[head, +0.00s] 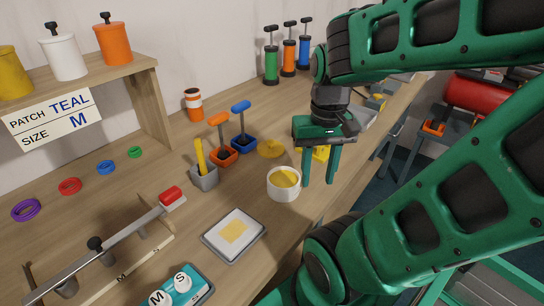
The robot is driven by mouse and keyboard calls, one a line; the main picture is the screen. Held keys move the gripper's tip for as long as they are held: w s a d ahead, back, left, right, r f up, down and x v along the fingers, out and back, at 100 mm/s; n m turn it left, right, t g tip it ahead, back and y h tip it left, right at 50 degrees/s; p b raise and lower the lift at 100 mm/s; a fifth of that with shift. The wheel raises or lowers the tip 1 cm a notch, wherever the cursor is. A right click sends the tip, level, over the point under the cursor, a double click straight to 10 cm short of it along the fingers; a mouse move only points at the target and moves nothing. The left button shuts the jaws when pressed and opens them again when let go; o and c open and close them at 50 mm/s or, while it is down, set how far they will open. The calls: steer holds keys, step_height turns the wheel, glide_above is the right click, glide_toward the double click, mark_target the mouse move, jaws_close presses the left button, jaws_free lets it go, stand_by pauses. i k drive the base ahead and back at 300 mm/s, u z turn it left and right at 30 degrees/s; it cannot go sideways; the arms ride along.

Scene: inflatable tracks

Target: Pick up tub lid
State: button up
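The tub is open at the top, with yellow stuff inside. My gripper (319,183) points down just right of the tub, its two green fingers spread apart.
A grey tray (234,234) with a yellow patch lies in front. Pumps (271,62) stand at the back wall. The bench edge is close on the right.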

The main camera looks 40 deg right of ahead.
mark_target(270, 148)
steer(key=u, duration=1.05)
steer(key=k, duration=1.3)
steer(key=z, duration=0.75)
steer(key=i, duration=1)
